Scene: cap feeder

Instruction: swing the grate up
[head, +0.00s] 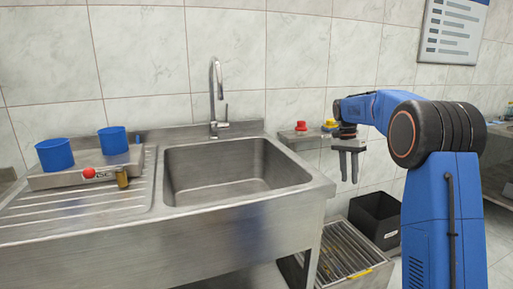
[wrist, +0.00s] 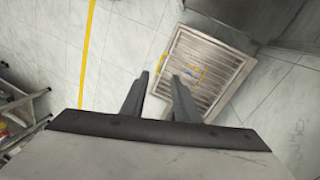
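The grate (head: 343,248) is a slatted metal panel lying in a metal frame low beside the sink, with a yellow strip (head: 360,273) near its front edge. In the wrist view the grate (wrist: 212,62) shows below and beyond the fingers, slightly turned, with small yellow marks on it and at its left edge. It looks lowered and flat. My gripper (head: 349,180) points down, well above the grate and near the wall. Its two fingers (wrist: 160,76) are apart with nothing between them. They hide a little of the grate's lower left part in the wrist view.
A steel sink (head: 235,178) stands left of the grate, its side close above it. A black bin (head: 375,218) stands just behind and right. A small wall shelf (head: 300,137) with red and yellow items is beside my gripper. Blue cups (head: 55,154) sit on the drainboard.

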